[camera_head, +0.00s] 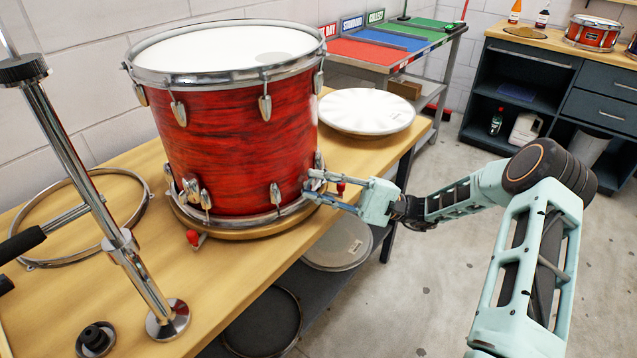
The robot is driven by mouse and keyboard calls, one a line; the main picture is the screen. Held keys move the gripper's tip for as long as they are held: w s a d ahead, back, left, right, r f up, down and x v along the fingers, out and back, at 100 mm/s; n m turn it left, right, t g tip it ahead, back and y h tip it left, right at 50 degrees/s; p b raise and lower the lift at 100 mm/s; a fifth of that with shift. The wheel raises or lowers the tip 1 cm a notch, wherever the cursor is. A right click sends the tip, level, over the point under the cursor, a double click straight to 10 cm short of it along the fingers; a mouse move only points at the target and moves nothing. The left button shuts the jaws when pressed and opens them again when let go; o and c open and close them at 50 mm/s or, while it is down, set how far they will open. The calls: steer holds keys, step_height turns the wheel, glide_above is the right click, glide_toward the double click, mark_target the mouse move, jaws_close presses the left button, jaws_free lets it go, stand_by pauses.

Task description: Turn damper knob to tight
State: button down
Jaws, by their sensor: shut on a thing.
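A large red drum (235,140) with a white head and chrome rims stands upright on the wooden bench. My gripper (314,187) reaches in from the right to the drum's lower right side. Its fingers are shut on a small fitting at the shell, just above the bottom rim; this appears to be the damper knob, mostly hidden by the fingers. Its setting and any markings are too small to read. Another chrome fitting (192,192) sits on the drum's lower left front.
The drum rests on a round wooden base with a red knob (193,237) at the front and another red knob (341,188) beside my gripper. A chrome stand (110,230), loose hoop (145,200) and white drumhead (366,110) are on the bench (235,285). Open floor lies right.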

steer(key=m+t+y, duration=0.1)
steer(key=m+t, duration=0.1)
steer(key=m+t+y+p, duration=0.1)
steer(key=m, duration=0.2)
steer(key=m+t, duration=0.2)
steer(key=m, duration=0.1)
steer(key=shift+s+a+f+t+y, duration=0.1)
steer(key=shift+s+f+t+y, duration=0.1)
steer(key=shift+t+y, duration=0.15)
steer(key=m+t+h+p, duration=0.1)
steer(key=m+t, duration=0.2)
steer(key=m, duration=0.1)
steer(key=m+t+h+p, duration=0.1)
steer(key=m+t, duration=0.3)
steer(key=m+t+h+p, duration=0.1)
steer(key=m+t, duration=0.3)
steer(key=shift+s+a+m, duration=0.25)
steer(key=shift+m, duration=0.15)
steer(key=shift+m+t+h+p, duration=0.3)
steer(key=shift+m+t+h, duration=0.05)
steer(key=shift+m+t, duration=0.2)
steer(key=c, duration=1.6)
jaws_free()
steer(key=shift+f, duration=0.1)
steer(key=v, duration=1.2)
